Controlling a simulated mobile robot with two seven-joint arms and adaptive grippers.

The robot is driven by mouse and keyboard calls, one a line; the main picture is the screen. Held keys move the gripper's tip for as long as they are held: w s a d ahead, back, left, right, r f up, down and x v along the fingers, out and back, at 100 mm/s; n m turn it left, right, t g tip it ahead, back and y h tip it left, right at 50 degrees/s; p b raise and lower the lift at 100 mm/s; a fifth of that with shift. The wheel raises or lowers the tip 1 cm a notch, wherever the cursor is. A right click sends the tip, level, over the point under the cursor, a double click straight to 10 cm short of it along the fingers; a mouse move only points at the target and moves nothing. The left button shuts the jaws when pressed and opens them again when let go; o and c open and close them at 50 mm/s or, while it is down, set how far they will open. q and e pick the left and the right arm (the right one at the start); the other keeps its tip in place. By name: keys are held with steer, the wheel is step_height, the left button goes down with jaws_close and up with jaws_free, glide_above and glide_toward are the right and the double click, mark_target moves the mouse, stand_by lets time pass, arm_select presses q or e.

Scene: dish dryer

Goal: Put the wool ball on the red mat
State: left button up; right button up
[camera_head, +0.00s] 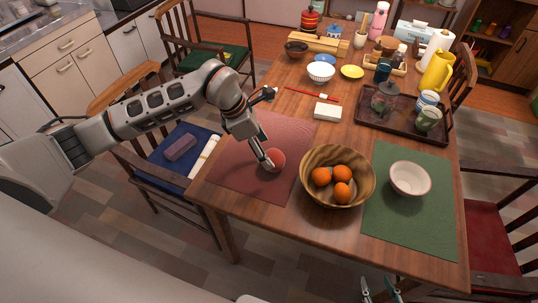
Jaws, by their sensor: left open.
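The wool ball (276,158), reddish-pink and round, rests on the red mat (230,180) near its right part. My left gripper (267,163) is open and reaches down over the mat right at the ball's left side. The finger seems to touch or overlap the ball; I cannot tell which. The other finger is not clearly visible. My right gripper (380,289) is at the bottom edge, its two fingertips apart and empty, in front of the table.
A dark tray (370,118) with a teapot and cups, a white box (327,112) and dishes stand farther back.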

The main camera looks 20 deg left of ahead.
arm_select(q)
steer(key=v, duration=0.7)
steer(key=shift+s, duration=0.1)
